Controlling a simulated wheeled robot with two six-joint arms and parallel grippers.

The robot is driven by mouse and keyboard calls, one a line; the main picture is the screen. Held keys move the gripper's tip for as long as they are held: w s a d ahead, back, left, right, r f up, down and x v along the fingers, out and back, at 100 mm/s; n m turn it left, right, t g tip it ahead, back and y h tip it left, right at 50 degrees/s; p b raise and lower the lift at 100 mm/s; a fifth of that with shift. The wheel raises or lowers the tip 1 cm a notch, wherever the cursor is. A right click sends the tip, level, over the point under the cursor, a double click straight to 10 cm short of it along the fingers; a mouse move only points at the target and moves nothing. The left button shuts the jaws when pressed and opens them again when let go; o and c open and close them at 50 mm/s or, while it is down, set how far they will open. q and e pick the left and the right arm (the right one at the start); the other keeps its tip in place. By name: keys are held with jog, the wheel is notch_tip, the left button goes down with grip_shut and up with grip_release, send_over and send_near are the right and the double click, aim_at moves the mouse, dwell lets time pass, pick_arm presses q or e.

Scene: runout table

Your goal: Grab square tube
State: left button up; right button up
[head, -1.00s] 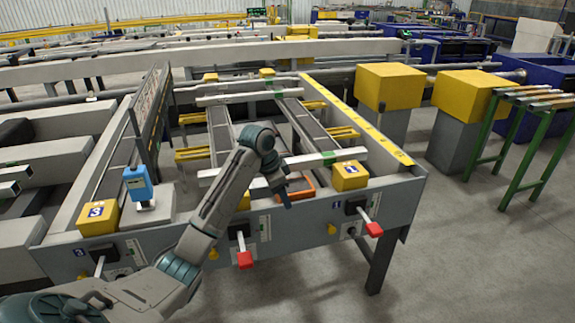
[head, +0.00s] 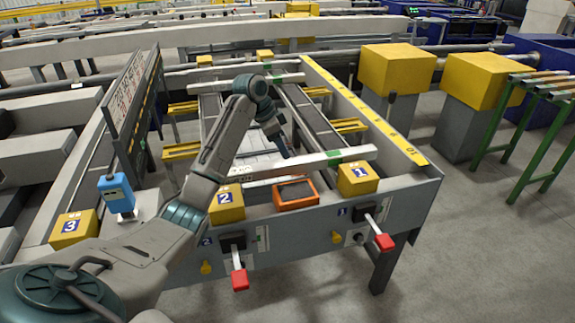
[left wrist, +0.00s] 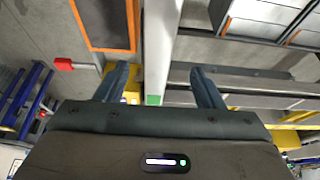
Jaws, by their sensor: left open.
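A pale square tube (head: 305,162) with a green label lies across the near end of the runout table (head: 420,195). A second pale tube with a green mark (head: 290,79) lies across farther back. My left gripper (head: 284,150) is over the table by the near tube, partly hidden behind its own arm. In the left wrist view my left gripper (left wrist: 160,74) is open, one finger on each side of a pale tube (left wrist: 160,40) with a green label. The gap in height between fingers and tube cannot be told. My right gripper is not in view.
An orange-framed box (head: 296,204) sits on the front ledge between yellow blocks numbered 2 (head: 227,211) and 1 (head: 358,187). A blue device (head: 116,192) stands at left. Red-handled levers (head: 384,242) stick out in front.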

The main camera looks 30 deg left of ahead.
aim_at(287, 162)
pick_arm(q)
jog(key=x, duration=0.7)
jog(key=shift+s+a+f+p, duration=0.1)
jog(key=shift+s+p, duration=0.2)
jog(key=shift+s, duration=0.1)
jog(key=shift+w+f, duration=0.15)
jog(key=shift+f, duration=0.25)
grip_shut()
jog(key=shift+r, duration=0.1)
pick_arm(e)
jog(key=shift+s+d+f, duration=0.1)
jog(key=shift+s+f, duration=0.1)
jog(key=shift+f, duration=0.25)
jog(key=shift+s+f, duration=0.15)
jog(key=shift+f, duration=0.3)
